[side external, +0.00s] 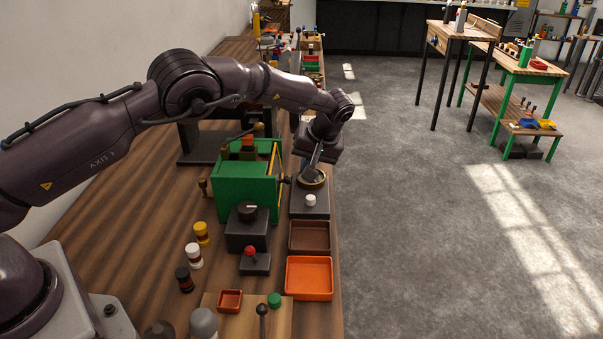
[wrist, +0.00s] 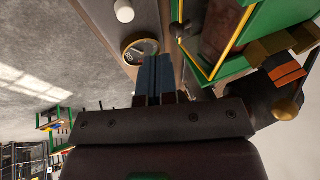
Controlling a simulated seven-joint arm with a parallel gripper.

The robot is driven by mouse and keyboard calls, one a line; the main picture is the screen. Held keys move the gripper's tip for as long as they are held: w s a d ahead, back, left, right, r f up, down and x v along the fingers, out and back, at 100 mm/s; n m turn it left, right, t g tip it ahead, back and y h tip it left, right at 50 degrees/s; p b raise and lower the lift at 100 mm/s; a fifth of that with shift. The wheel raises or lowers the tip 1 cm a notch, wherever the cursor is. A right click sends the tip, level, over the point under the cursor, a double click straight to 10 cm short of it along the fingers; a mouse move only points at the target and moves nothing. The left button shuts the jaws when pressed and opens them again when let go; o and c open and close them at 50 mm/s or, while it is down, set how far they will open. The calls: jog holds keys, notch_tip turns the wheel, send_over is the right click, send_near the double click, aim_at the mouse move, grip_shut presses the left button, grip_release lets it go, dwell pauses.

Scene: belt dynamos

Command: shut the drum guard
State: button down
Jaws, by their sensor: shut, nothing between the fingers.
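The green drum housing (side external: 235,193) stands on the bench left of my gripper in the side view. A yellow-edged guard (side external: 274,163) is on its right side. In the wrist view the yellow edging (wrist: 232,47) runs along a green frame at the upper right, with a reddish-brown surface beside it. I cannot tell how far the guard stands open. A dark knob (wrist: 179,29) sticks out near its edge. My gripper (wrist: 153,62) is shut and empty, pointing down beside the guard, close to a brass-rimmed dial (wrist: 141,49). In the side view my gripper (side external: 314,170) partly covers the dial.
A white knob (side external: 311,200) is on the grey box under the dial. A brown tray (side external: 310,237) and an orange tray (side external: 309,278) lie nearer the camera. A black box with a dial (side external: 247,232) and a red-knobbed lever (side external: 251,258) stand in front of the housing. The bench edge is close on the right.

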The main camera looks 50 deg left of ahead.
aim_at(290, 180)
jog(key=v, duration=0.4)
jog(key=shift+d+r, duration=0.1)
jog(key=c, duration=1.6)
grip_release()
jog(key=shift+d+r, duration=0.2)
jog(key=shift+d, duration=0.05)
jog(key=o, duration=0.6)
jog(key=d+f+m, duration=0.1)
jog(key=s+d+f+m+y, duration=0.1)
jog(key=d, duration=0.1)
jog(key=d+f+m, duration=0.1)
jog(key=d, duration=0.1)
jog(key=shift+s+f+y, duration=0.1)
jog(key=shift+s+y, duration=0.25)
jog(key=shift+y, duration=0.05)
jog(key=a+f+m+y, duration=0.1)
jog(key=a+f+m, duration=0.1)
jog(key=a+m, duration=0.1)
jog(key=a+f+m+y, duration=0.2)
jog(key=a+f+m, duration=0.1)
jog(key=a, duration=0.1)
jog(key=a+f+m+t+y, duration=0.1)
jog(key=a+f+m, duration=0.1)
jog(key=a+m, duration=0.2)
jog(key=shift+w+a+f, duration=0.15)
jog(key=shift+a, duration=0.05)
jog(key=shift+c, duration=0.4)
grip_shut()
